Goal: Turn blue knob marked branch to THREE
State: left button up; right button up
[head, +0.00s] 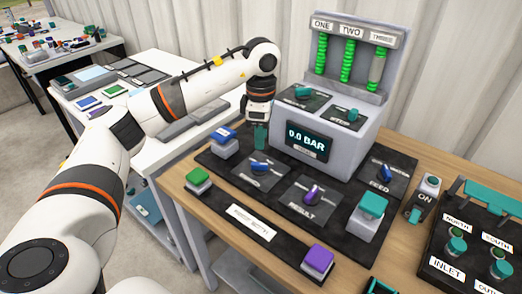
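A blue knob (260,168) sits on a dark square plate left of centre on the console; its label is too small to read surely, so I cannot confirm it says branch. Another blue knob (384,173) sits on a plate marked FEED at right. A purple knob (311,193) sits on a plate marked RESULT between them. My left gripper (261,137) points down with teal fingertips, above and behind the left blue knob and apart from it, beside the display box. Its finger gap cannot be made out. My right gripper is not in view.
The grey display box (335,145) reads 0.0 BAR, with teal knobs on top and green columns ONE, TWO, THREE behind. Blue (224,138), green (197,178), purple (317,260) and teal (372,206) buttons surround the knobs. An INLET panel (469,240) stands at right.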

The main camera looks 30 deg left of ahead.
pick_arm(q)
jog(key=shift+r, duration=1.55)
